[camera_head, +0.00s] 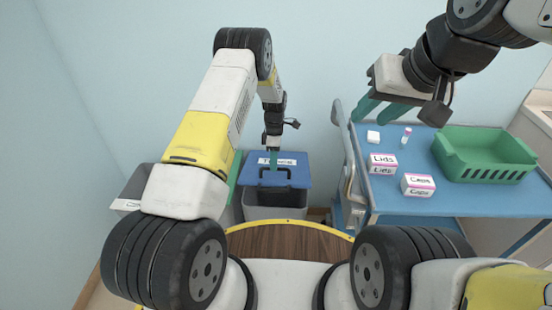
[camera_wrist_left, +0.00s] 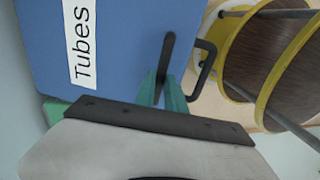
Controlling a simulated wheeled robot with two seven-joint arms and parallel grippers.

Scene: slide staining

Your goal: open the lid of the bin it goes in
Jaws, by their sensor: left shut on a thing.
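The bin labelled "Tubes" (camera_head: 275,212) is grey and stands on the floor beyond my base. Its blue lid (camera_head: 300,179) appears raised at the near edge, with a dark gap under it; how far is hard to tell. The lid fills the upper left of the left wrist view (camera_wrist_left: 120,40). My left gripper (camera_head: 273,162) reaches down to the lid from above. Its teal fingers (camera_wrist_left: 163,88) are shut on a dark bar handle (camera_wrist_left: 168,52). My right gripper (camera_head: 382,110) is empty, with its fingers apart above the cart's left side.
Another grey bin (camera_head: 128,190) stands to the left, partly hidden by my left arm. The blue cart (camera_head: 455,200) at the right holds a green basket (camera_head: 485,150), a Lids box (camera_head: 383,164), a Caps box (camera_head: 418,186) and a small tube (camera_head: 406,138).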

